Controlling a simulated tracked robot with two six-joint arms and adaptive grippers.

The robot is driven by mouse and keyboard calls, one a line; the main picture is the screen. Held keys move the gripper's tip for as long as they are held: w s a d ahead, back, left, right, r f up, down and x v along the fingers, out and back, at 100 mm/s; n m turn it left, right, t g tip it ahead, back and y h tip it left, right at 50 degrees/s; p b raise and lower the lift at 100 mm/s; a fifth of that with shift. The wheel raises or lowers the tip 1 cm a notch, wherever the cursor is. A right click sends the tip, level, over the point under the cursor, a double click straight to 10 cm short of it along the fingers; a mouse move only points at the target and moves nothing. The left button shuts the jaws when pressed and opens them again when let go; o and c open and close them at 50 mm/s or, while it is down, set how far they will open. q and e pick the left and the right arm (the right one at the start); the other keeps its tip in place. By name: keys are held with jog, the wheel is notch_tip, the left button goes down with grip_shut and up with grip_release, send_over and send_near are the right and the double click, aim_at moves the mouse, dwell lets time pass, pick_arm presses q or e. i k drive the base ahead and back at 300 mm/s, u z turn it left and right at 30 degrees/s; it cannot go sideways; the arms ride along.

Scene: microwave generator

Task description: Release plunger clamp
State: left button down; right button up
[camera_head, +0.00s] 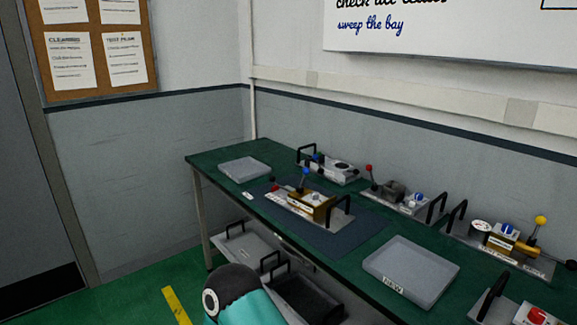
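On a dark blue mat (347,238) on the green bench (222,190) sits a fixture (311,206) with a brass-coloured block, a lever with a blue knob, a red knob at its left and a black handle at its right. Another fixture (503,241) at the right has a gauge, a blue knob, a brass-coloured block and a raised lever with a yellow knob. The labels are too small to read, so I cannot tell which is the plunger clamp. Neither gripper is in view. A teal and black link of my arm shows at the bottom.
Two more fixtures (330,169) (397,194) stand along the bench's back. A grey tray (243,168) lies at the far left, and a labelled tray (411,268) at the front right. A red-button unit (532,315) is at the lower right. A lower shelf holds trays (250,247).

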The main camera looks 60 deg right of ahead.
aim_at(305, 171)
jog(key=u, duration=0.05)
jog(key=i, duration=4.35)
jog(key=z, duration=1.6)
jog(key=i, duration=0.25)
jog(key=z, duration=2.5)
